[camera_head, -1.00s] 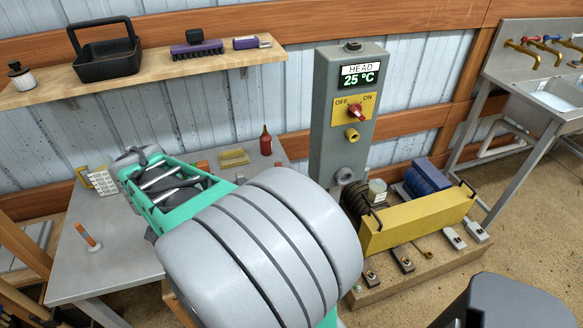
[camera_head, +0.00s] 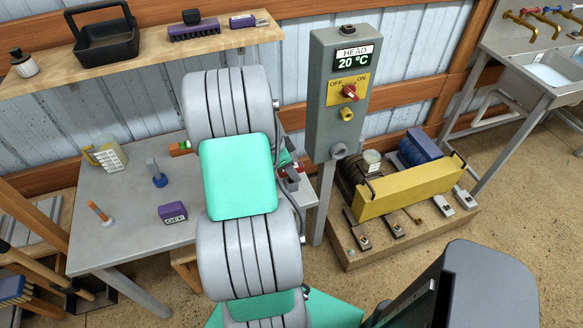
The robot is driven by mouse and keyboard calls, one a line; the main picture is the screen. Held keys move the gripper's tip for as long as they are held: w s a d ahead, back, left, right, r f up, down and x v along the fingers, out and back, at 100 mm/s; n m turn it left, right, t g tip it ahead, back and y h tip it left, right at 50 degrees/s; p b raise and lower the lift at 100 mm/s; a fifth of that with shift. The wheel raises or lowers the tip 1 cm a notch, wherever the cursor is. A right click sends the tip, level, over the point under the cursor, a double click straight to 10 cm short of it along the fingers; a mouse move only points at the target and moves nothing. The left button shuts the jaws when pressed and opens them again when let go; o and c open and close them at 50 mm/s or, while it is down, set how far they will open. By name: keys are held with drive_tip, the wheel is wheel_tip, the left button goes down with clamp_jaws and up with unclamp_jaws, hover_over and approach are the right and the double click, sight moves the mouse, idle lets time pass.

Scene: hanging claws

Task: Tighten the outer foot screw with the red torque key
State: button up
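The floor unit with a yellow front block (camera_head: 410,190) and dark and blue coils stands on a wooden base (camera_head: 400,245). Several small grey feet, one at the left (camera_head: 358,236) and one at the right (camera_head: 465,198), line its front edge. Their screws are too small to make out, and I cannot tell which is the outer one. My grey and teal arm covers the middle of the view. Small red and grey parts (camera_head: 291,172) show behind it; I cannot tell whether they belong to my gripper or the red torque key. My gripper's fingers cannot be made out.
The grey post (camera_head: 325,120) reads 20 °C and has a red knob. The metal table (camera_head: 130,235) bears a yellow jug (camera_head: 106,154), a blue-based tool (camera_head: 157,174), an orange-handled tool (camera_head: 100,212) and a purple box (camera_head: 172,213). A sink (camera_head: 555,75) stands right. Floor shows at lower right.

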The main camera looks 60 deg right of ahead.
clamp_jaws()
idle(0.6)
